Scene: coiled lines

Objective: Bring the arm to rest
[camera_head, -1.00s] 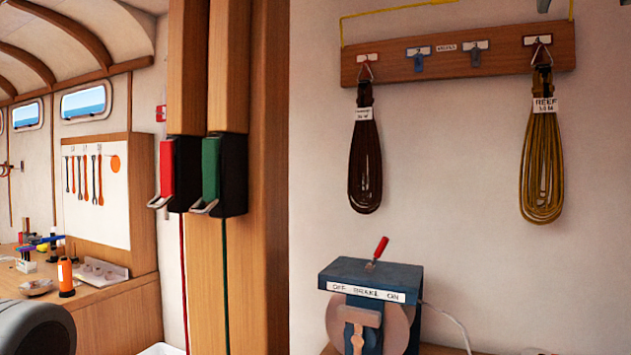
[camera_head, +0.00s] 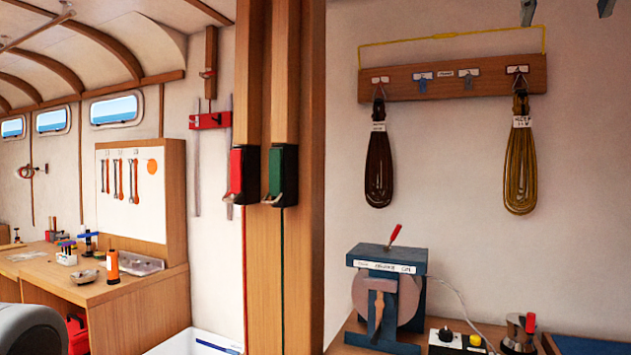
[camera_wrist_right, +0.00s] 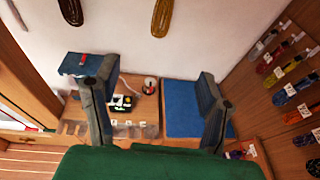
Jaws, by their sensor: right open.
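My right gripper (camera_head: 566,10) shows only its two grey finger ends at the top right edge in the head view, high and above the hook board. In the right wrist view my right gripper (camera_wrist_right: 156,72) has its two dark fingers wide apart, with nothing between them. My left gripper is out of view. A dark brown coil (camera_head: 378,170) and a yellow coil (camera_head: 520,170) hang from the wooden hook board (camera_head: 430,92), apart from the gripper. Their lower ends also show at the top of the right wrist view.
A blue brake box (camera_head: 387,259) with a red lever stands on the bench below the coils. A control box (camera_head: 458,342) and a blue mat (camera_wrist_right: 190,108) lie to its right. A wooden post (camera_head: 300,130) stands at mid-picture. A side rack (camera_wrist_right: 285,85) holds several small coils.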

